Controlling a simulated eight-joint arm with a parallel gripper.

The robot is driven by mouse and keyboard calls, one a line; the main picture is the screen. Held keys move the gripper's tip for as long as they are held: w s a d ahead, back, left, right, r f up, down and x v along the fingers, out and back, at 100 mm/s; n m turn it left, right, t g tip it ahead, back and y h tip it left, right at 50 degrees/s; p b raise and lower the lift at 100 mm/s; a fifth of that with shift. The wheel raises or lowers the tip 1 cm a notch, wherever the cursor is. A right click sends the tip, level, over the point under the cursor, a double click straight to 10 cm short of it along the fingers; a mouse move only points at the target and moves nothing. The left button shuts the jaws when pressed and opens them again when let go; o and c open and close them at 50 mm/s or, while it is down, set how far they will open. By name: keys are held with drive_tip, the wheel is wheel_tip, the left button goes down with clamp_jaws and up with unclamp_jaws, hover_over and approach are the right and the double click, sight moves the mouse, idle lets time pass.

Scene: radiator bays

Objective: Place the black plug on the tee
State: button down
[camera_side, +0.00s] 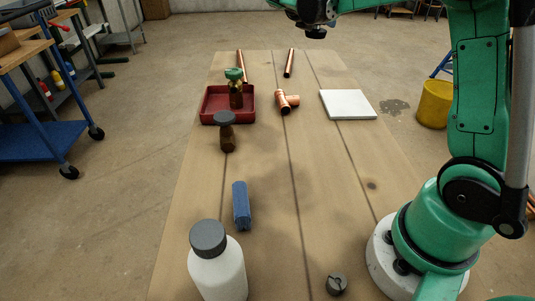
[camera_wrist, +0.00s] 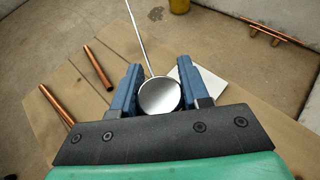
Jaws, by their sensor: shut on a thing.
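The copper tee (camera_side: 287,103) lies on the wooden table, right of the red tray. A small dark round piece with a slotted top, which looks like the black plug (camera_side: 336,284), sits at the near edge of the table, left of my base. In the wrist view, my gripper (camera_wrist: 160,68) is shut on a round, shiny, mirror-like disc (camera_wrist: 160,96) with a thin metal rod running away from it. The disc sits between the blue fingers. The side view does not clearly show the fingers or the held thing.
The red tray (camera_side: 206,117) holds a green-topped brass piece (camera_side: 236,90). Copper pipes (camera_side: 289,63) lie at the far end, a white slab (camera_side: 347,104) at right. The table's middle right is clear.

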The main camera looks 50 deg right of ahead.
drive_tip(key=w+r+n+t, duration=0.1)
drive_tip(key=w+n+t, duration=0.35)
drive_tip(key=w, duration=0.35)
hover_over(288, 101)
drive_tip(key=w+d, duration=0.2)
drive_tip(key=d, duration=0.1)
drive_tip(key=shift+t, duration=0.25)
drive_tip(key=f, duration=1.4)
drive_tip(key=shift+w+d+f, duration=0.1)
drive_tip(key=shift+w+d, duration=0.1)
drive_tip(key=shift+f, duration=2.4)
drive_tip(key=shift+c, duration=2.1)
unclamp_jaws()
drive_tip(key=shift+f, duration=0.1)
